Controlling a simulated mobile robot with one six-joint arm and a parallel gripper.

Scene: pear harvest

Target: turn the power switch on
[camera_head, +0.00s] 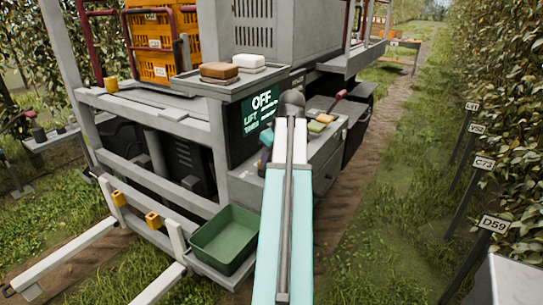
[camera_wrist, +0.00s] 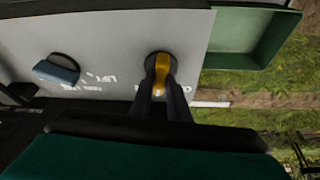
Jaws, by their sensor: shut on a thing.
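In the wrist view, a yellow switch knob (camera_wrist: 161,66) on a round dark base sits on a light grey panel (camera_wrist: 110,30). The two dark fingers of my gripper (camera_wrist: 162,84) are shut on the yellow knob from both sides. The lettering beside it is partly hidden by the fingers. In the head view a dark screen (camera_head: 262,107) reads OFF in large letters, with LIFT and smaller text below.
A blue-grey knob (camera_wrist: 57,70) with white lettering beside it is on the same panel. A green bin (camera_head: 224,239) stands low at the front. A shelf with brown and white blocks (camera_head: 219,70) is above the screen. Sponges (camera_head: 321,122) lie on the counter at right.

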